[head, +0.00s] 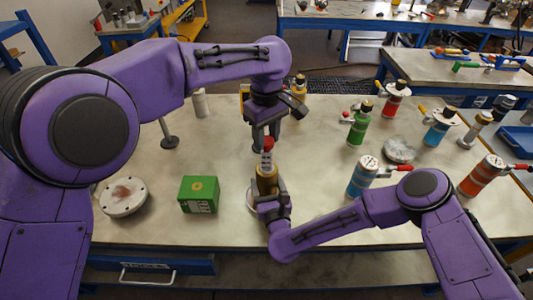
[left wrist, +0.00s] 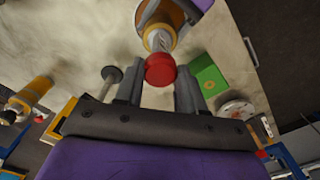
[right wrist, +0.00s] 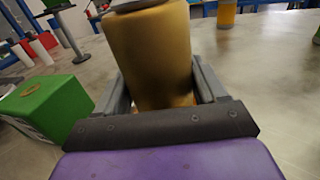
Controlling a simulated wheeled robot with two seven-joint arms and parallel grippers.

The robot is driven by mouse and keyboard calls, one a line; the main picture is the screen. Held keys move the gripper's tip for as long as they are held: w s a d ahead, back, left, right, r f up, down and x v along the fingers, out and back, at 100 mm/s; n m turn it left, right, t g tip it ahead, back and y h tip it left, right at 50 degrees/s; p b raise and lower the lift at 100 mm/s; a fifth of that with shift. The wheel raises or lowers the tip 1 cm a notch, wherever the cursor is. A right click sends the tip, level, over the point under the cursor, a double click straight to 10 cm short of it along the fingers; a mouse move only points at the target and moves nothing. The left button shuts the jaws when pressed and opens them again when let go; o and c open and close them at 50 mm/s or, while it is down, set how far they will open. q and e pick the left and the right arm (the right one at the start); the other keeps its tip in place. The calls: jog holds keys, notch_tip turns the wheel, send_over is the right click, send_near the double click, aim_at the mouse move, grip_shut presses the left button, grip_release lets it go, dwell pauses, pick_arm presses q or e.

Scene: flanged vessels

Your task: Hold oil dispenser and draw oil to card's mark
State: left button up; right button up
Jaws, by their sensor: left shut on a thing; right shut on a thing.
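The oil dispenser has a brass body (head: 266,178), also large in the right wrist view (right wrist: 150,55), with a pale stem (head: 267,158) and a red knob (head: 268,144) on top. My right gripper (head: 268,192) is shut around the brass body. My left gripper (head: 266,136) comes from above and is shut on the red knob, which shows between its fingers in the left wrist view (left wrist: 160,70). The dispenser looks roughly upright. Stem markings are too small to read. I cannot make out a card for certain.
A green box (head: 198,194) with a yellow ring stands left of the dispenser. A white round dish (head: 123,197) lies farther left. On the right stand a blue vessel (head: 362,176), a green vessel (head: 358,124) and an orange vessel (head: 482,175). A round grey disc (head: 398,150) lies among them.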

aim_at(266, 139)
pick_arm(q)
jog(key=o, duration=1.1)
jog(key=shift+r, duration=0.1)
jog(key=shift+r, duration=2.9)
notch_tip(266, 139, up, 12)
pick_arm(e)
jog(key=o, duration=1.4)
jog(key=shift+s, duration=0.1)
